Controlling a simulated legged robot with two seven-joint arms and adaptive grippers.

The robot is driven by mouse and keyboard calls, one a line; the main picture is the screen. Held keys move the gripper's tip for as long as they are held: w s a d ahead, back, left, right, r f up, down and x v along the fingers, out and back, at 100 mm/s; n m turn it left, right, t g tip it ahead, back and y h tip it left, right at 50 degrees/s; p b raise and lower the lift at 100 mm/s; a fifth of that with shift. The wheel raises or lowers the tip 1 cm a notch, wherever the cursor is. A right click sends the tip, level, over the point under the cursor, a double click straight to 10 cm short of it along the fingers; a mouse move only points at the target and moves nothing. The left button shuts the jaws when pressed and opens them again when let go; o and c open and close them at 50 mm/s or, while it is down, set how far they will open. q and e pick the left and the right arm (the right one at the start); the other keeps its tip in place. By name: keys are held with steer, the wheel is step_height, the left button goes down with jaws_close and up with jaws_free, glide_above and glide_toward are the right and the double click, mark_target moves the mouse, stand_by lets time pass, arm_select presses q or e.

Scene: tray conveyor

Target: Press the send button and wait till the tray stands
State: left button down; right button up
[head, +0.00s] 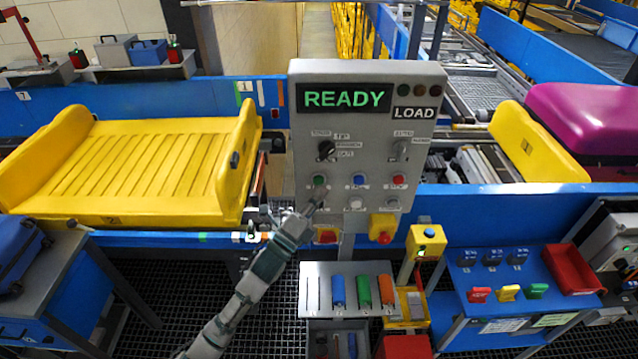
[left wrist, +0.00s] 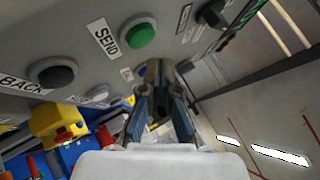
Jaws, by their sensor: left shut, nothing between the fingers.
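The control panel (head: 300,150) stands in the middle of the head view, its display reading READY with LOAD beside it. The green send button (head: 319,181) is on its left side; the left wrist view shows it under a SEND label (left wrist: 138,33). My left gripper (head: 317,203) is shut and empty, its tips just below the button in the head view. In the left wrist view the fingertips (left wrist: 155,68) show close to the panel, off the button; I cannot tell the exact gap. A yellow tray (head: 140,165) sits empty on the conveyor at left. My right gripper is not in view.
Blue (head: 359,180) and red (head: 398,180) buttons sit right of the green one; a dark button (left wrist: 52,76) is labelled BACK. Another yellow tray (head: 535,150) with a magenta case (head: 585,125) is at right. A blue tool table (head: 520,315) stands front right.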

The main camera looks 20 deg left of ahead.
arm_select(q)
steer(key=shift+w+a, duration=0.25)
steer(key=shift+w, duration=0.35)
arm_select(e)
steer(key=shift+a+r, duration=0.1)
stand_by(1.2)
